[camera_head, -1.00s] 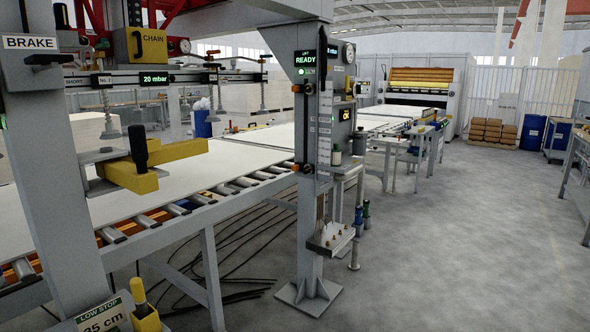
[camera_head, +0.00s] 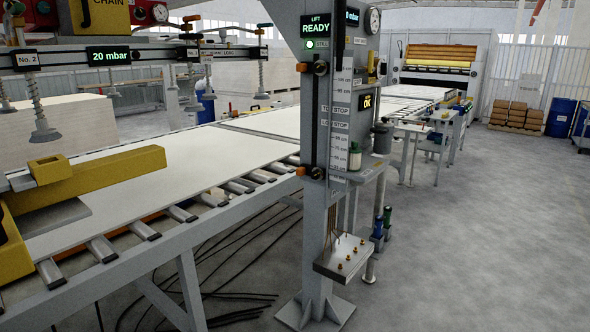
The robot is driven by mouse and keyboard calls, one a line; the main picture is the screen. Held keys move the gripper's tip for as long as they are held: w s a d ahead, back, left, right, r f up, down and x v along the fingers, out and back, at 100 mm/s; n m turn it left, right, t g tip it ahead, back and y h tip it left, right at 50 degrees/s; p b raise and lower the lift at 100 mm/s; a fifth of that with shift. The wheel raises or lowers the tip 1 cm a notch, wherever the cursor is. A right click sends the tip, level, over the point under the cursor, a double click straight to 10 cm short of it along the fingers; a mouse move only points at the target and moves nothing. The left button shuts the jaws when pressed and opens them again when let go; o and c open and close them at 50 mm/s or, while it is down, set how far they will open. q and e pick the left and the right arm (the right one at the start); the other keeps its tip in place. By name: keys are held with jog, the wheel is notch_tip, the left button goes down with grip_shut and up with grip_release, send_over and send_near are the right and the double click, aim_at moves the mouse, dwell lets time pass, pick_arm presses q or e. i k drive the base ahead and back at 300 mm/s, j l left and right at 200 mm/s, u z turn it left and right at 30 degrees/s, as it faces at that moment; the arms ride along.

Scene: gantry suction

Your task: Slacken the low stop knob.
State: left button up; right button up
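A grey column (camera_head: 312,230) stands in the middle of the head view with a vertical scale (camera_head: 340,95) on its face. Two orange stop blocks with dark round knobs sit on its rail: an upper knob (camera_head: 320,68) and a lower knob (camera_head: 316,172). The lower one appears to be the low stop knob. Two small stop labels (camera_head: 337,118) on the scale are only partly legible. Nothing touches either knob. Neither of my grippers is in view.
A display (camera_head: 316,28) reads READY beside a green light. The roller table (camera_head: 170,245) with white sheets runs along the left. A yellow bar fixture (camera_head: 85,180) sticks in at left. A small shelf with pins (camera_head: 343,255) juts from the column.

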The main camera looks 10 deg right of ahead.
aim_at(315, 175)
jog(key=i+l+u, duration=0.2)
jog(key=i, duration=0.3)
jog(key=i+l+u, duration=0.15)
jog(key=i+l, duration=0.35)
